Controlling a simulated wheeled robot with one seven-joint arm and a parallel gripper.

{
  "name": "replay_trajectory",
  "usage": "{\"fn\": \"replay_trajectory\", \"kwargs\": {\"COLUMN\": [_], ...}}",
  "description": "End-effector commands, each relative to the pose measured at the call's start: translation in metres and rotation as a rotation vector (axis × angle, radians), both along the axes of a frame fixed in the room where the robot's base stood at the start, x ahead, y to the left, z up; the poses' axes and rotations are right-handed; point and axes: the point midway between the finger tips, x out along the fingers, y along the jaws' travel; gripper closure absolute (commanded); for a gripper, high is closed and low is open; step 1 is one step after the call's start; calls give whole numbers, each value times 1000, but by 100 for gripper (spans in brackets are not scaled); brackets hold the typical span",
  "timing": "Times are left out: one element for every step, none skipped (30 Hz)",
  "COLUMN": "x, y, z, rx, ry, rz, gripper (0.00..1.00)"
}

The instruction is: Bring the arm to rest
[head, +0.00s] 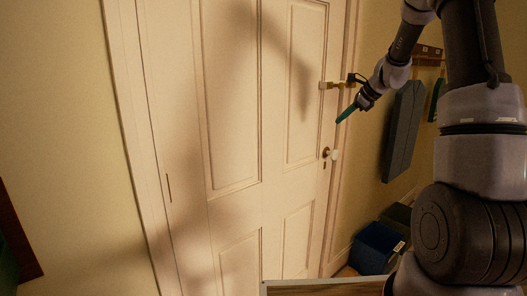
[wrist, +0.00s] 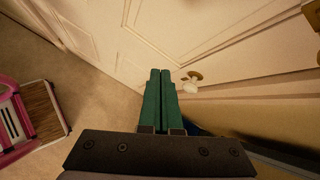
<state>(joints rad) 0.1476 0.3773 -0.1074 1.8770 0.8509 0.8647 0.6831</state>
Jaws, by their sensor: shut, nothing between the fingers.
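My gripper (head: 347,113) has green fingers and hangs in front of the right side of a cream panelled door in the head view. In the wrist view the two green fingers of my gripper (wrist: 160,72) lie side by side, shut and empty. My arm reaches in from the right of the head view, bent, with the wrist close to a brass latch (head: 340,85) at the door's edge. Whether the wrist touches the latch cannot be told.
The cream door (head: 235,135) looks closed and has a knob (head: 326,153) below the latch. A dark long panel (head: 404,130) hangs on the right wall. A blue bin (head: 375,248) stands on the floor below. A pink-framed thing (wrist: 22,118) stands on carpet at left.

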Motion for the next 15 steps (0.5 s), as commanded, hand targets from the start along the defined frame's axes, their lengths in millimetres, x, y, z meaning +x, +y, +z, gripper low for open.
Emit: {"fn": "replay_trajectory", "kwargs": {"x": [-20,-32,-49,-61,-74,-91,-105,-118,-136,-150,-164,-182,-196,-209,-227], "y": [11,16,22,27,31,37,41,44,49,52,55,58,59,61,63], "z": [24,35,49,58,67,78,86,93,102,108,113,119,123,126,130], "rx": [-48,-80,-123,-157,-191,-235,-269,-303,-350,-385,-421,-469,-507,-545,-596], "ry": [-40,-62,-90,-113,-134,-163,-184,-205,-232,-254,-275,-301,-321,-341,-366], "rz": [69,112,169,212,255,311,353,395,450,492,533,586,626,666,718], "gripper": [100,100,100,100,100,100,100,100,100,100,100,100,100,100,100]}}
